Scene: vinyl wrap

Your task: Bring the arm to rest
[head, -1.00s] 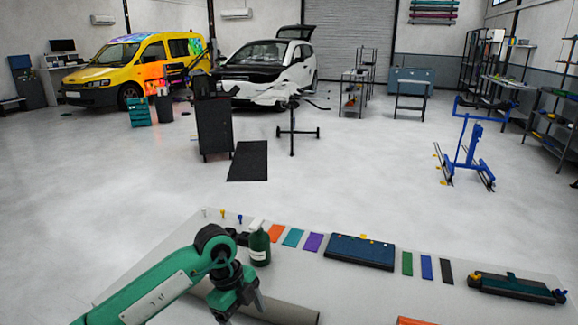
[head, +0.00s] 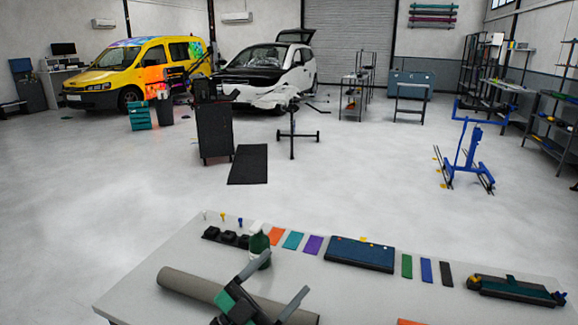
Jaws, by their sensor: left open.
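My left gripper (head: 286,273) is at the bottom of the head view, pointing up and right over the near side of the white table (head: 150,270). Its two dark fingers are spread apart with nothing between them. A grey-brown roll (head: 190,284) lies on the table to its left, and the gripper covers part of it. A green spray bottle (head: 258,243) stands just beyond one fingertip, which overlaps its lower part in the picture. I cannot tell whether they touch. My right gripper is not in view.
Several black cups (head: 227,237) sit left of the bottle. Colored swatches (head: 293,240), a dark blue case (head: 360,252) and a long dark tool (head: 512,288) line the table's far edge. An orange piece (head: 412,322) lies at the near edge.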

